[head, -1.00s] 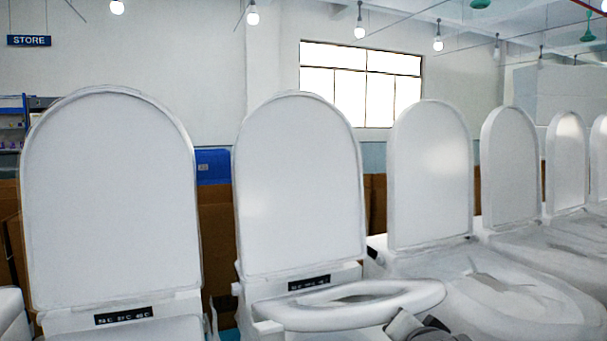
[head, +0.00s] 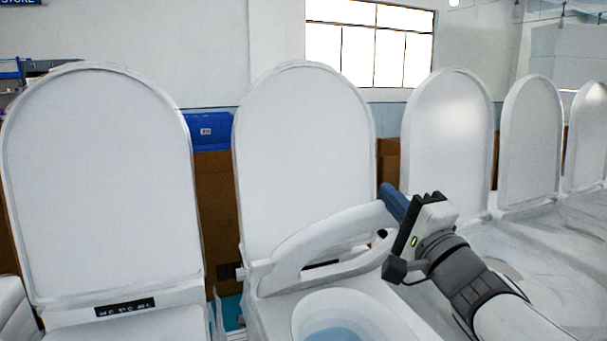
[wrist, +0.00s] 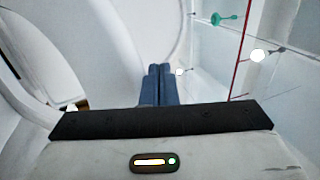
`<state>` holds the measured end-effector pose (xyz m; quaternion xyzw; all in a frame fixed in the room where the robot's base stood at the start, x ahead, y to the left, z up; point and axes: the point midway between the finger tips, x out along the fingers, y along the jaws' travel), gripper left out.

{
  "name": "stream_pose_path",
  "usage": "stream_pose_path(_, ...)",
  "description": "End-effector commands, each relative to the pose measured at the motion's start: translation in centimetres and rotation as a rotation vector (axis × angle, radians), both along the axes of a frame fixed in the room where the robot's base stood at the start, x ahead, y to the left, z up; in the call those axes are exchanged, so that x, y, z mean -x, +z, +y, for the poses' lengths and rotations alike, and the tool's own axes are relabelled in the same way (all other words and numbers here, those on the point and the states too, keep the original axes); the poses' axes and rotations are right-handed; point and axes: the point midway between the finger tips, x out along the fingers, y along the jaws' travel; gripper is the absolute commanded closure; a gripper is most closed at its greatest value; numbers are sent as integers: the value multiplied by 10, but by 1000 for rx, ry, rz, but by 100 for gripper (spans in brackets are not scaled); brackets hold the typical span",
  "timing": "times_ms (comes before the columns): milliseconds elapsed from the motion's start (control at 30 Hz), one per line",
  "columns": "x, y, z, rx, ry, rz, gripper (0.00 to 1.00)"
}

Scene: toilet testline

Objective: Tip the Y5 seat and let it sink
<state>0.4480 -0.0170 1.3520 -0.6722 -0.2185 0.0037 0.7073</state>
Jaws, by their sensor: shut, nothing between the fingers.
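The seat ring (head: 325,235) of the second toilet from the left stands tilted up from its bowl, between the bowl and the raised lid (head: 305,150). No Y5 label is readable. My gripper (head: 392,200) is at the right, upper end of the ring, its blue fingers beside or against the edge; contact cannot be told. In the wrist view the blue fingers (wrist: 160,72) are together, with nothing between them, and point towards white surfaces. The bowl (head: 345,318) shows open below the ring, with blue inside.
Another toilet with its lid (head: 100,185) up stands to the left. More toilets with raised lids (head: 447,140) line up to the right, close by my arm. Cardboard boxes (head: 215,200) and a blue bin (head: 210,130) are behind.

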Motion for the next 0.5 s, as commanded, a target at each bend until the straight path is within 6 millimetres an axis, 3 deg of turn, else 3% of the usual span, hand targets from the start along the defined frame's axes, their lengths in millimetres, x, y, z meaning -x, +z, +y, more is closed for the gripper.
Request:
stream_pose_path(167, -20, 6, 7, 0, 3, 2, 100)
stream_pose_path(500, -86, 28, 29, 0, 2, 5, 100)
